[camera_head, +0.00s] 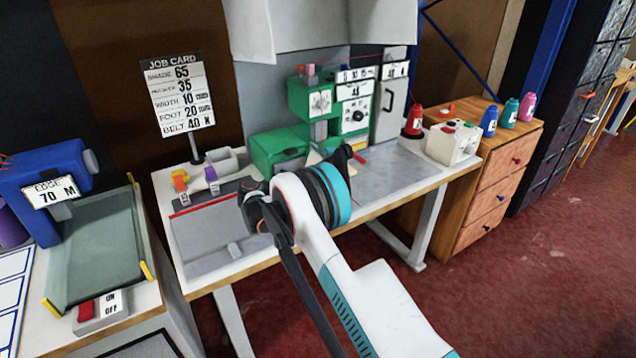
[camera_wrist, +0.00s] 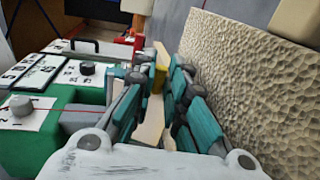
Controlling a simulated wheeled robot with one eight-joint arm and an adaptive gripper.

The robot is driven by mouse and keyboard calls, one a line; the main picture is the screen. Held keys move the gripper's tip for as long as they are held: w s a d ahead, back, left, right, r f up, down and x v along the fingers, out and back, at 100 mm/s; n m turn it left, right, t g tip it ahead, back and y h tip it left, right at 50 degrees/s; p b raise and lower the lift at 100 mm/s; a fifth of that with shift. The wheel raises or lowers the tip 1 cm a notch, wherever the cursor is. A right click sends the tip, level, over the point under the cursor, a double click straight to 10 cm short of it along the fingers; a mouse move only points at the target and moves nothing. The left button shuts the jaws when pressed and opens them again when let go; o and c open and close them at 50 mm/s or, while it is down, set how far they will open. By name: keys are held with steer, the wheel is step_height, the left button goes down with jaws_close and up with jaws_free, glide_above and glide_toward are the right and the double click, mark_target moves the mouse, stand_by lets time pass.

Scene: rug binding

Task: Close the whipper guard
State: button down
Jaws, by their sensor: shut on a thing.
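The green machine (camera_head: 280,150) stands at the back of the middle bench, with dials and white label panels. Its green body and knobs also show at the left of the wrist view (camera_wrist: 75,150). My gripper (camera_wrist: 158,85) is beside the machine, with its teal-padded fingers shut on a narrow cream piece with a yellow upper part (camera_wrist: 160,62). I cannot tell for certain whether this piece belongs to the whipper guard. In the head view my arm hides most of the gripper and what it holds. I cannot tell how far open the guard is.
A tan textured panel (camera_wrist: 250,85) rises close to the right of my fingers. A red cone (camera_head: 413,122) and a white box (camera_head: 452,143) stand on the right. A job card (camera_head: 180,95) stands at the back left. The bench's right part (camera_head: 395,175) is mostly clear.

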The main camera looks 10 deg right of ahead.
steer(key=c, duration=1.6)
jaws_free()
steer(key=v, duration=1.2)
